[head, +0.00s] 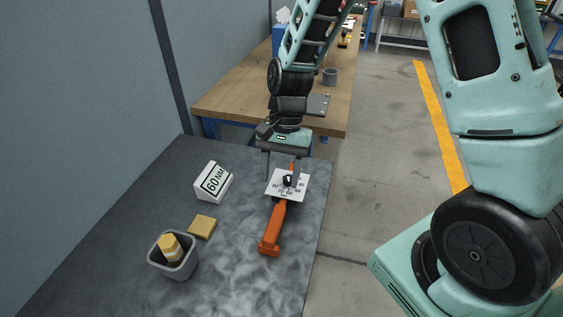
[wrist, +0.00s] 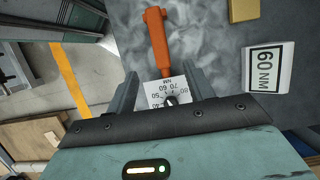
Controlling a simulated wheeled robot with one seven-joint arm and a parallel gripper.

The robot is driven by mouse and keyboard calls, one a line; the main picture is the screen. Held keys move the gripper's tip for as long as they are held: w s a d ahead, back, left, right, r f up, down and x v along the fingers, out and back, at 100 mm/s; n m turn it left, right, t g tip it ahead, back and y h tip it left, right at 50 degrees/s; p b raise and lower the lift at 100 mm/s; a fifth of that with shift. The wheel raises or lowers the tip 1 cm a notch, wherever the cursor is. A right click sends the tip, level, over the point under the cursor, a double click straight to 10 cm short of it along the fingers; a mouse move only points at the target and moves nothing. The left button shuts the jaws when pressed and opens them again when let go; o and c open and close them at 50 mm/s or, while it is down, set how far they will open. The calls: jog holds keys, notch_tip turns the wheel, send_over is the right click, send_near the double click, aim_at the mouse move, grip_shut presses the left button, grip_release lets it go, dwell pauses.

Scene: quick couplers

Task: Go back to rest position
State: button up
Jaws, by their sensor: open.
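My gripper (head: 281,168) is open above the dark table. Below and between its fingers is a white dial plate (head: 273,185) with numbers around a black knob (head: 288,181). An orange-handled tool (head: 273,230) runs from the plate toward the front of the table. In the wrist view, the dial plate (wrist: 158,92) and knob (wrist: 170,101) show between the two spread fingers (wrist: 158,90), and the orange handle (wrist: 158,42) extends away. I cannot tell whether a finger touches the plate.
A white "60 NM" sign block (head: 213,182), a yellow block (head: 202,227) and a grey bin (head: 177,268) holding a yellow item (head: 171,247) stand left of the tool. A wooden workbench (head: 225,100) is behind. A grey wall borders the left; open floor lies right.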

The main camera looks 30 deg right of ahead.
jog(key=shift+v, duration=1.4)
jog(key=s+a+r+n+t+h, duration=0.1)
jog(key=s+a+r+n, duration=0.3)
jog(key=s+n, duration=0.4)
jog(key=s+a+r+n+t+h, duration=0.1)
jog(key=s+a+r+n, duration=0.4)
jog(key=s+n, duration=0.3)
jog(key=s+a, duration=0.1)
jog(key=s, duration=0.2)
jog(key=shift+s+n+t, duration=0.2)
jog(key=shift+n+t, duration=0.1)
jog(key=shift+n, duration=0.1)
